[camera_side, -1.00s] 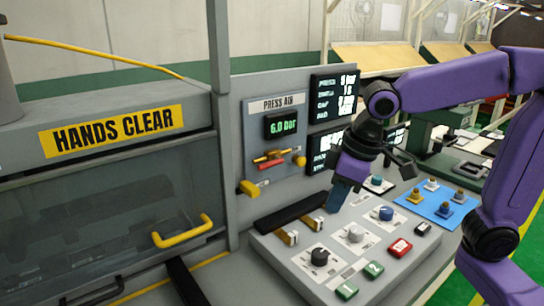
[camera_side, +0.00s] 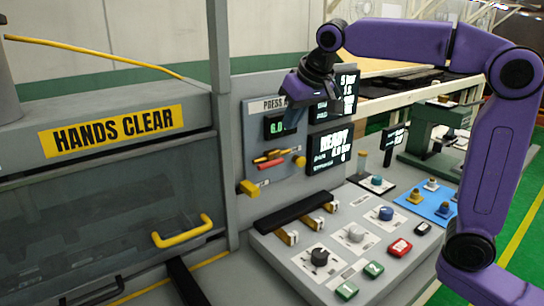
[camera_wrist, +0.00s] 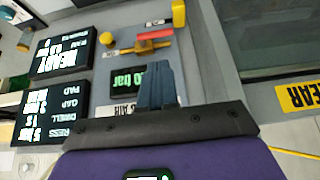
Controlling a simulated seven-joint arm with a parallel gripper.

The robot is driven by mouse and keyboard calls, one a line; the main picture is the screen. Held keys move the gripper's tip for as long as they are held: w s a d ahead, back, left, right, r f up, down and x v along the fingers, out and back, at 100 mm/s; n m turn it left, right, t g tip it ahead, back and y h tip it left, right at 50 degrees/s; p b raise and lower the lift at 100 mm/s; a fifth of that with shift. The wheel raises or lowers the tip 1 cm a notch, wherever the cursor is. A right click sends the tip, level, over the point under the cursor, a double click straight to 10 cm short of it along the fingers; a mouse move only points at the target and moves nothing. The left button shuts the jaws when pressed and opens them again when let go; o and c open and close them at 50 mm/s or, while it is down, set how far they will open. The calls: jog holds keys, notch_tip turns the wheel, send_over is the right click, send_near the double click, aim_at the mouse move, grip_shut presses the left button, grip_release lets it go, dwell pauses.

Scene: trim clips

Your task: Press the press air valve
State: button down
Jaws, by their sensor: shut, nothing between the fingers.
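The press air valve (camera_side: 268,157) is a brass body with a red handle on the grey PRESS AIR panel (camera_side: 252,133), below the green pressure readout. It also shows in the wrist view (camera_wrist: 155,36), beyond my fingertips. A yellow knob (camera_side: 299,161) sits at its right end in the side view. My gripper (camera_side: 293,108) is shut and empty, in front of the upper part of the panel, above the valve and apart from it. Its dark blue fingers (camera_wrist: 156,66) partly cover the pressure readout (camera_wrist: 126,82) in the wrist view.
Two dark status screens (camera_side: 330,147) stand right of the valve; one reads READY. A yellow block (camera_side: 249,188) juts out below the valve. The console (camera_side: 335,262) below carries knobs, buttons and a black bar (camera_side: 292,212). The HANDS CLEAR press guard (camera_side: 112,131) stands at left.

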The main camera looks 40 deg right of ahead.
aim_at(267, 165)
jog(key=shift+w+f, duration=0.1)
dwell(0.3)
jog(key=x, duration=1.3)
jog(key=shift+w+f, duration=0.2)
jog(key=shift+w, duration=0.15)
jog(key=shift+a+f, duration=0.2)
jog(key=shift+f, duration=0.15)
notch_tip(267, 165, down, 6)
jog(key=n+t+h, duration=0.1)
jog(key=n+h, duration=0.2)
jog(key=h, duration=0.7)
jog(key=shift+d+n+h, duration=0.2)
jog(key=shift+n+h, duration=0.1)
jog(key=shift+r, duration=0.15)
dwell(0.4)
jog(key=shift+r, duration=0.6)
